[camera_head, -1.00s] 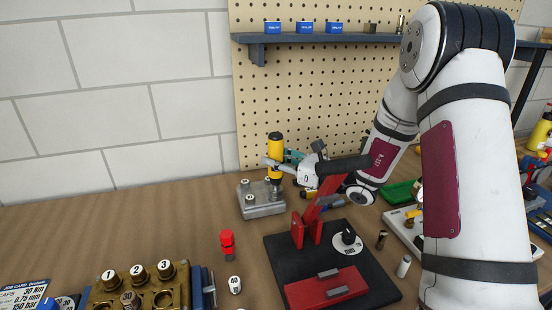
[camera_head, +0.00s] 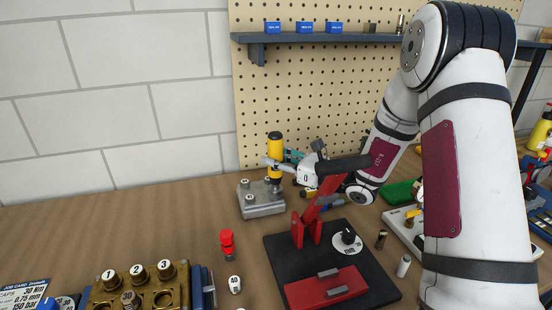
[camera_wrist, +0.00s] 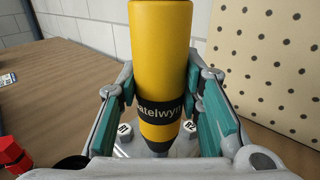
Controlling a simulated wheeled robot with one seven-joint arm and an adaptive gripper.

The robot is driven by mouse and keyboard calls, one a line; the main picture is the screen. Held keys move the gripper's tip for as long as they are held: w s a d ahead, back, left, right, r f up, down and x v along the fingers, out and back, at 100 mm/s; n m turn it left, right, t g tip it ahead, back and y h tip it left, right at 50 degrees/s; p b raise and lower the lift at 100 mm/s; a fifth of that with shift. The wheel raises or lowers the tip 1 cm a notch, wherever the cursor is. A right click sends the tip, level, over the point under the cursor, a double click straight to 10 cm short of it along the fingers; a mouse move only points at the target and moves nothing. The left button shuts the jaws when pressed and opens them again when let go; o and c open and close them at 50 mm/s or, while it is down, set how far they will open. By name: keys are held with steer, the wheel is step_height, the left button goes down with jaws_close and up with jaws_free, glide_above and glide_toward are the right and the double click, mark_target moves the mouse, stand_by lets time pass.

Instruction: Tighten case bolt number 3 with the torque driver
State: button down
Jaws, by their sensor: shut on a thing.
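My gripper (camera_wrist: 167,115) is shut on the torque driver (camera_wrist: 160,50), a yellow cylinder with a black lettered band. The driver (camera_head: 275,148) stands about upright over the right part of a grey metal case (camera_head: 262,209) with several bolts. In the wrist view, two pale bolt heads (camera_wrist: 124,131) (camera_wrist: 190,127) show beyond the driver, one on each side. I cannot read their numbers for certain. The driver's tip is hidden, so I cannot tell which bolt it is over or whether it touches one.
A black-based stand with a red lever (camera_head: 312,208) and a dial (camera_head: 347,241) is close to the right of the case. A small red object (camera_head: 227,243) and a brass block with numbered caps (camera_head: 137,290) are in front. A pegboard (camera_head: 300,100) is behind.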

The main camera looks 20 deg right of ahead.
mark_target(282, 140)
steer(key=shift+r+p, duration=1.6)
steer(key=shift+r, duration=1.45)
